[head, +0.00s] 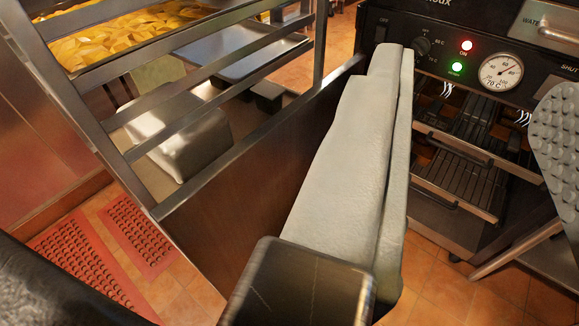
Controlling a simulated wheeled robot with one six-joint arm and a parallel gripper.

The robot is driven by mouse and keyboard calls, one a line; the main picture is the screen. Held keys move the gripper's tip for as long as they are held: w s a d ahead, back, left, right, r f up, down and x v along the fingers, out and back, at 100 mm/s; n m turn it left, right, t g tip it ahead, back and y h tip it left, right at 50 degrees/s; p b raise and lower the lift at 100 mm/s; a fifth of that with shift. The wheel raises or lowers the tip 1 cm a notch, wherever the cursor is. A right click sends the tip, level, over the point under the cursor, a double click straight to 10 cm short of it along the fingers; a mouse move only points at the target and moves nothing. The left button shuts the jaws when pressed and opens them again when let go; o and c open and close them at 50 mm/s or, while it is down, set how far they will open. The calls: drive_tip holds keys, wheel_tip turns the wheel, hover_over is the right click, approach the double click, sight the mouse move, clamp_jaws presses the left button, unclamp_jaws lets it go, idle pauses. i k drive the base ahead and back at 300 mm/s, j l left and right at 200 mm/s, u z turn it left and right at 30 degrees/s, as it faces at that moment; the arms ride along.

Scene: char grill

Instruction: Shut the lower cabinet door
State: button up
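A black warming cabinet (466,115) stands at the upper right. Its front has a knob, a red and a green light and a dial (500,72). Below this panel, wire racks (462,170) show inside an open compartment. No door covers the visible part of it. A dark block with a metal edge (298,287) at the bottom centre may be part of my gripper.
A brown panel (250,160) and a metal rail frame (130,120) stand at the left. A tray of yellow food (120,38) lies behind the rails. A grey dimpled object (560,140) juts in at the right. Red mats (75,262) lie on the tiled floor.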

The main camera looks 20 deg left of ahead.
sight(217, 218)
drive_tip(key=j+z, duration=0.15)
drive_tip(key=j, duration=0.3)
drive_tip(key=k+j+z, duration=0.2)
drive_tip(key=j, duration=0.25)
drive_tip(key=j+z, duration=0.15)
drive_tip(key=j, duration=0.3)
drive_tip(key=k+j+z, duration=0.2)
drive_tip(key=j, duration=0.2)
drive_tip(key=k+j+z, duration=0.15)
drive_tip(key=j, duration=0.25)
drive_tip(key=k+j+z, duration=0.15)
drive_tip(key=j, duration=0.25)
drive_tip(key=k+j, duration=0.1)
drive_tip(key=j, duration=0.2)
drive_tip(key=k+j, duration=0.1)
drive_tip(key=j, duration=0.15)
drive_tip(key=k+j+z, duration=0.1)
drive_tip(key=j, duration=0.2)
drive_tip(key=k+l+u, duration=0.1)
drive_tip(key=l+u, duration=0.2)
drive_tip(key=u, duration=0.15)
